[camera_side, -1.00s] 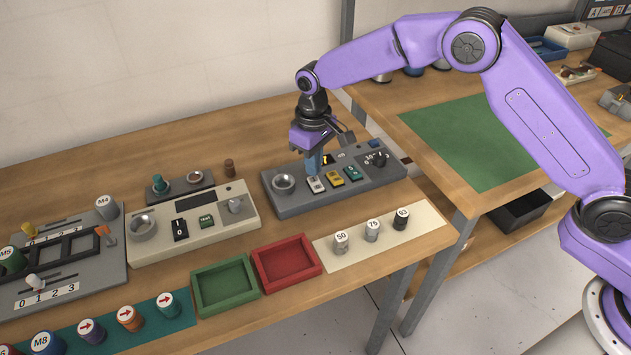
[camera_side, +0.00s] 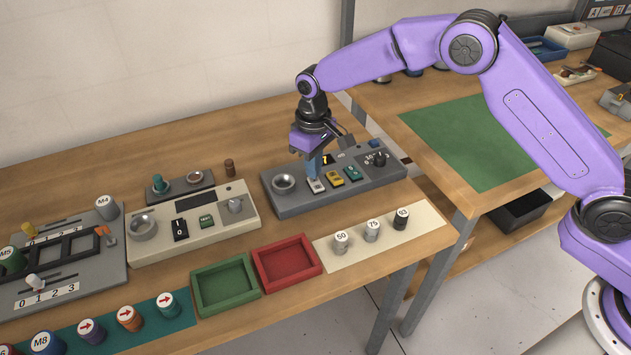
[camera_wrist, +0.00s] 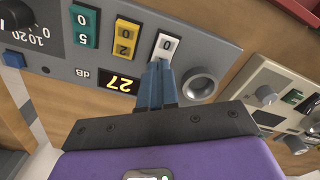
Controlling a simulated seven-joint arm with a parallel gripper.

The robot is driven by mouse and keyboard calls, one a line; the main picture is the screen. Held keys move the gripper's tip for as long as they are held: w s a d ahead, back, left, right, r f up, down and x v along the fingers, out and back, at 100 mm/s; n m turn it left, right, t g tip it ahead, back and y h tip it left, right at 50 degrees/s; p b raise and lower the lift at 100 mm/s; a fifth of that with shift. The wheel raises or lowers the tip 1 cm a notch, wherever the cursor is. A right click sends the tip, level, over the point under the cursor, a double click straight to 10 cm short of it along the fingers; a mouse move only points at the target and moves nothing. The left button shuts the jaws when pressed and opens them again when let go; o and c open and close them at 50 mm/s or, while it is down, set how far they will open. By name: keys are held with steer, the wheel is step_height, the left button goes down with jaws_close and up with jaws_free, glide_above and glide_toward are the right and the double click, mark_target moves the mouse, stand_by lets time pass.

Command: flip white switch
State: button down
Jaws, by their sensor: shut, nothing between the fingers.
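The white switch (camera_side: 316,186) is a small rocker on the grey transmitter panel (camera_side: 292,203), left of a yellow and a green switch. In the wrist view the white switch (camera_wrist: 167,46) shows a "0" at its visible end. My gripper (camera_side: 313,174) is shut and empty, pointing down at the far end of the white switch. In the wrist view the blue fingertips (camera_wrist: 160,66) are together at the switch's lower edge and hide that end. I cannot tell whether they touch it. The panel's display (camera_wrist: 108,82) reads 27.
The yellow switch (camera_wrist: 125,38) and green switch (camera_wrist: 85,25) stand close beside the white one. A round metal socket (camera_wrist: 200,85) is on its other side. A beige panel (camera_side: 190,226) stands to the left, with green (camera_side: 225,308) and red (camera_side: 288,280) trays in front.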

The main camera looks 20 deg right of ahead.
steer(key=shift+f, duration=0.6)
stand_by(0.3)
steer(key=shift+r, duration=3.55)
steer(key=s+d+r+n, duration=0.2)
steer(key=s+d+r, duration=0.2)
steer(key=s, duration=0.5)
steer(key=s+d+r+n, duration=0.1)
steer(key=s+d+r, duration=0.3)
steer(key=s, duration=0.5)
steer(key=s+d+f+n, duration=0.1)
steer(key=s+d+n, duration=0.2)
steer(key=s+d, duration=1.3)
steer(key=s, duration=0.3)
steer(key=shift+s+n, duration=0.3)
steer(key=shift+s, duration=0.05)
